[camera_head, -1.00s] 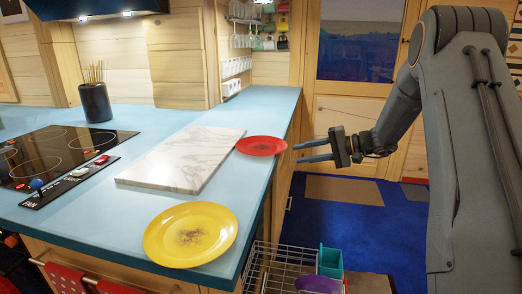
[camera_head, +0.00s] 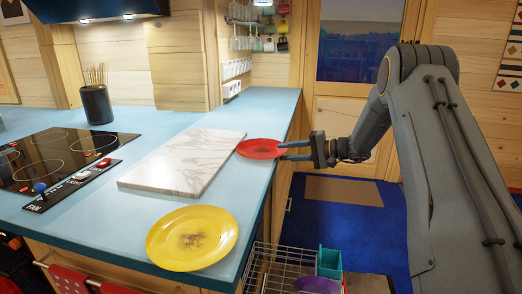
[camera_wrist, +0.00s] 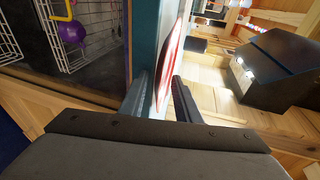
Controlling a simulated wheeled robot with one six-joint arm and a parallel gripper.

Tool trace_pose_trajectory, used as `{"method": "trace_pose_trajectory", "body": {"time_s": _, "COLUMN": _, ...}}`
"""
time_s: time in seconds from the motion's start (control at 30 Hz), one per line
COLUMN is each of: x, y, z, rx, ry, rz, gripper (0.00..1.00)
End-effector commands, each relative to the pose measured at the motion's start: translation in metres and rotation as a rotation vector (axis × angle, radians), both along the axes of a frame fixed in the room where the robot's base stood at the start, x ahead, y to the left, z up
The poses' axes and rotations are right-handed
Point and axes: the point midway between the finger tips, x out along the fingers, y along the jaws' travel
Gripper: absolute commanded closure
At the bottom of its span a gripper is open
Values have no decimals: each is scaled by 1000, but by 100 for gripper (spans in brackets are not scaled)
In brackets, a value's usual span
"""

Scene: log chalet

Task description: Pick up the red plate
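The red plate (camera_head: 260,149) lies at the right edge of the blue counter, its rim against the marble board's corner and seeming to overhang the edge. My gripper (camera_head: 283,151) is at the plate's right rim, fingers pointing left. In the wrist view the red plate (camera_wrist: 169,66) shows edge-on between the two fingers of my gripper (camera_wrist: 158,95). A gap shows between the fingers, which are open around the rim. Whether either finger touches the plate is unclear.
A marble board (camera_head: 186,160) lies left of the plate. A yellow plate (camera_head: 192,238) sits at the counter's near corner. A wire rack (camera_head: 280,268) with a purple item (camera_head: 316,285) and a teal container (camera_head: 329,262) is below the edge. The blue counter (camera_head: 262,110) is clear behind the plate.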

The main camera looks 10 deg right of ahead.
Motion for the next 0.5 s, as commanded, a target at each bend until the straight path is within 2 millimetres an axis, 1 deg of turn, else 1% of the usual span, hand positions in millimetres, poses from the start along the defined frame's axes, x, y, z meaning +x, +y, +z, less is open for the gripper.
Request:
{"method": "trace_pose_trajectory", "body": {"time_s": 0.1, "x": 0, "y": -1, "z": 0, "rx": 0, "ry": 0, "rz": -1, "gripper": 70}}
{"method": "trace_pose_trajectory", "body": {"time_s": 0.13, "x": 0, "y": -1, "z": 0, "rx": 0, "ry": 0, "rz": -1, "gripper": 74}}
{"method": "trace_pose_trajectory", "body": {"time_s": 0.2, "x": 0, "y": -1, "z": 0, "rx": 0, "ry": 0, "rz": -1, "gripper": 85}}
{"method": "trace_pose_trajectory", "body": {"time_s": 0.3, "x": 0, "y": -1, "z": 0, "rx": 0, "ry": 0, "rz": -1, "gripper": 100}}
{"method": "trace_pose_trajectory", "body": {"time_s": 0.5, "x": 0, "y": -1, "z": 0, "rx": 0, "ry": 0, "rz": -1, "gripper": 100}}
